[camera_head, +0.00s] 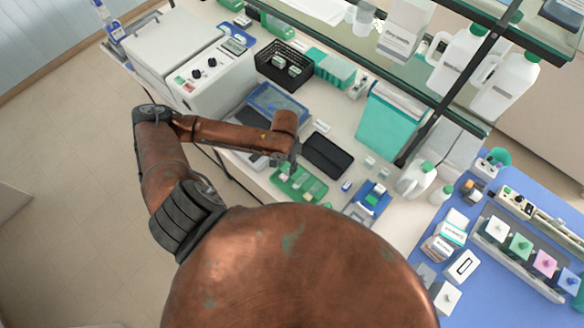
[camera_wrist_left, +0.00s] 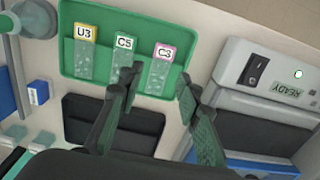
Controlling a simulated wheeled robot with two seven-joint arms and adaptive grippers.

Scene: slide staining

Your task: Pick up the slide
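Three glass slides lie side by side on a green tray (camera_wrist_left: 150,20). They are a yellow-labelled U3 slide (camera_wrist_left: 84,55), a green-labelled C5 slide (camera_wrist_left: 119,58) and a pink-labelled C3 slide (camera_wrist_left: 160,72). In the head view the green tray (camera_head: 314,196) lies near the bench's front edge, with my left gripper (camera_head: 293,163) over its upper part. In the wrist view my left gripper (camera_wrist_left: 158,82) is open and empty. Its fingertips appear on either side of the C3 slide, the left one overlapping the edge of C5. The height gap cannot be told. My right gripper is not in view.
A black tray (camera_head: 328,155) lies beside the green tray. A device reading READY (camera_wrist_left: 290,90) stands close on the wrist view's right. A teal box (camera_head: 388,122), white bottles (camera_head: 417,180) and a glass shelf with a dark post (camera_head: 445,100) stand farther right.

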